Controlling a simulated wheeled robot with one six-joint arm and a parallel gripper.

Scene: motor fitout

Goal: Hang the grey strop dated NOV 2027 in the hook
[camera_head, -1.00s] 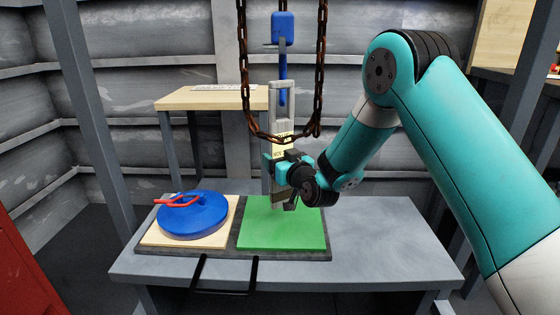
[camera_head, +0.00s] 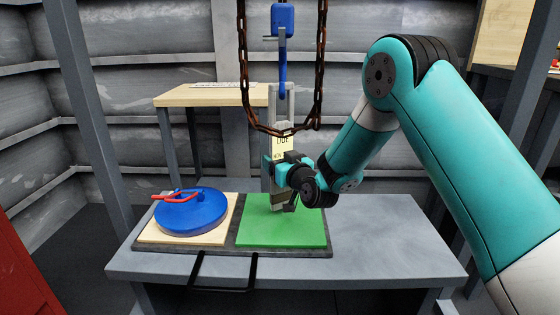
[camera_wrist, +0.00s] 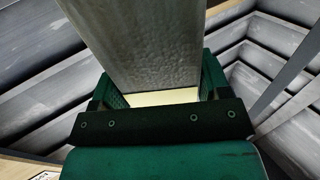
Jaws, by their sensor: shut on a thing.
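The grey strop (camera_head: 277,187) stands upright in my gripper (camera_head: 279,164), above the green mat. A pale label on it shows "DUE" in the head view; the date is too small to read. My gripper is shut on the strop. The wrist view shows the wide grey strop (camera_wrist: 145,45) between the fingers, with a strip of its cream label below. The blue hook (camera_head: 282,75) hangs above, its lower part overlapping the strop's top end in the head view. I cannot tell whether the strop's loop is around the hook or behind it.
A rusty chain (camera_head: 245,85) hangs in a loop that crosses in front of the strop. A blue disc (camera_head: 192,213) with a red handle lies on the wooden board at left. The green mat (camera_head: 282,230) is clear. The grey table (camera_head: 385,240) is free at right.

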